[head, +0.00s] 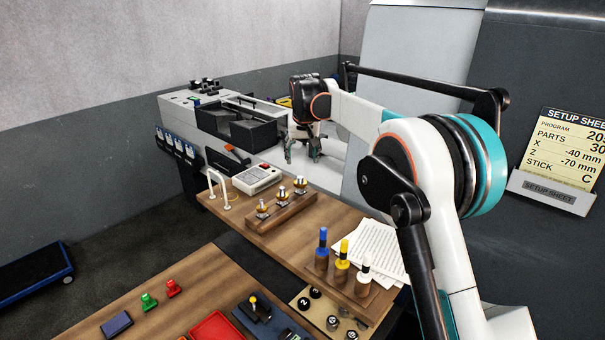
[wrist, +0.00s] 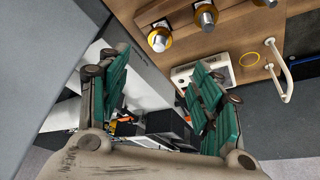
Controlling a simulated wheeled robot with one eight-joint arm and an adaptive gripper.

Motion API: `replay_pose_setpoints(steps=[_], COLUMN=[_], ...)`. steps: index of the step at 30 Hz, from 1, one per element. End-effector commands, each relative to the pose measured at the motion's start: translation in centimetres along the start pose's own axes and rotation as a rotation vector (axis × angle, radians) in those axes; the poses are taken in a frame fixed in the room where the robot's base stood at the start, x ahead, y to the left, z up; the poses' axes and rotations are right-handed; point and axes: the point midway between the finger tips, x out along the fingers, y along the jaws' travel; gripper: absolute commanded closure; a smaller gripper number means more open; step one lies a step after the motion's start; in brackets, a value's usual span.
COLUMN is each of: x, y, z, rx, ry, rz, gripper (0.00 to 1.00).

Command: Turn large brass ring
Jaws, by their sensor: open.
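A wooden block (head: 284,213) on the wooden bench carries three silver posts with brass collars: a near-left one (head: 262,209), a middle one (head: 281,194) and a far one (head: 300,186). In the wrist view, brass collars show at the top around silver cylinders, one nearer (wrist: 160,40) and one further right (wrist: 207,18). I cannot tell which is the large ring. A thin yellow ring (wrist: 249,59) lies on the bench by a white handle. My gripper (head: 303,152) is open and empty, beyond the block near the machine; its green-padded fingers (wrist: 158,80) are spread.
A white box with a red button (head: 257,178) and a white handle (head: 219,190) stand on the bench. The grey machine (head: 180,104) is behind. A tall grey panel rises at right.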

Motion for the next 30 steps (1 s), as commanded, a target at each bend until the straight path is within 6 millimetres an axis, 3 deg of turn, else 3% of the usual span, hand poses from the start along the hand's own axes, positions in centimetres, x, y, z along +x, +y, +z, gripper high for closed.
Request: replay_pose_setpoints(steps=[5, 21, 30], x=[1.8, 11.6, 13.6], y=[0.0, 0.0, 0.0], z=[0.0, 0.0, 0.0], rx=[0.000, 0.000, 0.000], ry=[0.000, 0.000, 0.000], rz=[0.000, 0.000, 0.000], gripper=[0.41, 0.41, 0.41])
